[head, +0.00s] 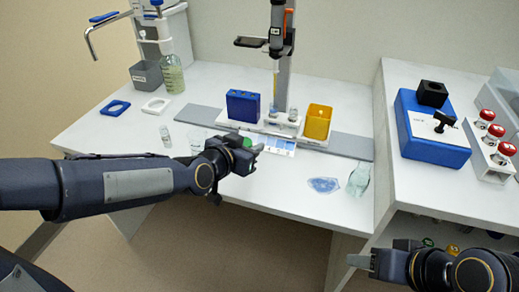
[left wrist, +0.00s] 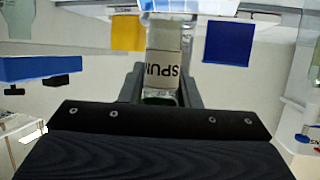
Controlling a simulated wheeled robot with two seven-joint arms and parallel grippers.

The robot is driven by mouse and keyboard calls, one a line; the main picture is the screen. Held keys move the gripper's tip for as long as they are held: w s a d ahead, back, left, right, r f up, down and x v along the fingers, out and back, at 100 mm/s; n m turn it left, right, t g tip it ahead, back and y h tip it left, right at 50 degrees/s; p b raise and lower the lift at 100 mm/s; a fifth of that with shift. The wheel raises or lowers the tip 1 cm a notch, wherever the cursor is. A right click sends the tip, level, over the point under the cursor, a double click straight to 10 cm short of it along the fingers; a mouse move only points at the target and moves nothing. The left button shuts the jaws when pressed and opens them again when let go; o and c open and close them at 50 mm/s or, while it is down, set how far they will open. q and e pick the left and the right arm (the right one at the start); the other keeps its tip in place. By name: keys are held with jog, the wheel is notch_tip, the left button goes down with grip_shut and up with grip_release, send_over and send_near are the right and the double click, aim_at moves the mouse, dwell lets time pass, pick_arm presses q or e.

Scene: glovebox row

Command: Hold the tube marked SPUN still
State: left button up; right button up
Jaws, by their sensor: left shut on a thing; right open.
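The tube marked SPUN (left wrist: 162,68) sits between the fingers of my left gripper (left wrist: 160,88) in the left wrist view. Its white label with black lettering appears upside down there. In the head view my left gripper (head: 256,149) is shut on it above the front middle of the bench. A green part shows at the gripper there; most of the tube is hidden by the gripper. My right gripper (head: 360,262) is open and empty at the lower right, in front of the bench.
A blue rack (head: 243,106), a yellow bin (head: 318,122) and a stand (head: 280,75) are behind the left gripper. A small vial (head: 165,136) stands left. A blue-patterned bag (head: 324,185) lies right. A blue box (head: 430,135) sits on the right bench.

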pick_arm(q)
jog(key=b+v, duration=0.1)
jog(key=v, duration=0.9)
jog(key=shift+w+a+r, duration=0.15)
jog(key=shift+w+a, duration=0.1)
jog(key=o, duration=0.3)
grip_shut()
